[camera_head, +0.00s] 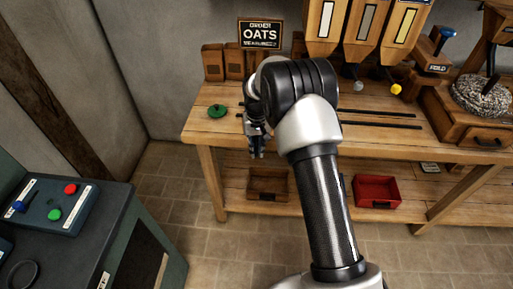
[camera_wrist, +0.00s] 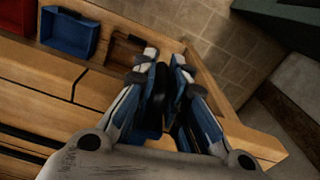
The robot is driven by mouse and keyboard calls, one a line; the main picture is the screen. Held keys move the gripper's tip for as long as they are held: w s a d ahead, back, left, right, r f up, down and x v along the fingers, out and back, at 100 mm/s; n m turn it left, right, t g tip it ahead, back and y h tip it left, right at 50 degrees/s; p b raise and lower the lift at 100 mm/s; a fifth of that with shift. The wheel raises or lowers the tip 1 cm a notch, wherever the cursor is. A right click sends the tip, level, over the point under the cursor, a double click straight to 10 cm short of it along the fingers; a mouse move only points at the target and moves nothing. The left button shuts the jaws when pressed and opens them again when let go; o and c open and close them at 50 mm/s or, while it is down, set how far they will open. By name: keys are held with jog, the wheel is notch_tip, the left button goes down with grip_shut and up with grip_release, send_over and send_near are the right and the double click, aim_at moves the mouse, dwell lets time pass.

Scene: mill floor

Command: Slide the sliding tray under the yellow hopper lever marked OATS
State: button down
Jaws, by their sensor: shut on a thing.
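My gripper (camera_head: 257,150) is at the front edge of the wooden bench (camera_head: 215,130), left of the hoppers. In the wrist view my gripper (camera_wrist: 166,65) is shut on a dark upright piece (camera_wrist: 157,92); I cannot tell whether it belongs to the sliding tray. No tray body can be made out; my arm hides the bench behind it. Dark rails (camera_head: 385,124) run along the bench top to the right of my arm. The yellow lever knob (camera_head: 396,89) hangs under the right-hand hopper (camera_head: 402,28), right of my gripper. A sign (camera_head: 260,34) reads OATS.
A grey knob (camera_head: 358,86) hangs left of the yellow one. A millstone (camera_head: 482,95) stands right. Below are a wooden box (camera_head: 268,184), a red bin (camera_head: 377,191) and a blue bin (camera_wrist: 68,32). A button console (camera_head: 55,205) stands front left.

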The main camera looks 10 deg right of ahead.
jog(key=s+d+p, duration=0.1)
jog(key=s+d, duration=0.3)
jog(key=d, duration=0.9)
jog(key=s+d+p, duration=0.1)
jog(key=s+d, duration=0.3)
jog(key=d, duration=1)
jog(key=s+d+p, duration=0.1)
jog(key=s+d, duration=0.4)
jog(key=d, duration=0.8)
jog(key=shift+d+p, duration=0.3)
jog(key=shift+d, duration=0.1)
jog(key=shift+s, duration=0.1)
jog(key=c, duration=1.6)
grip_release()
jog(key=shift+c, duration=0.2)
jog(key=shift+a, duration=0.1)
jog(key=shift+r, duration=0.1)
notch_tip(320, 180, up, 12)
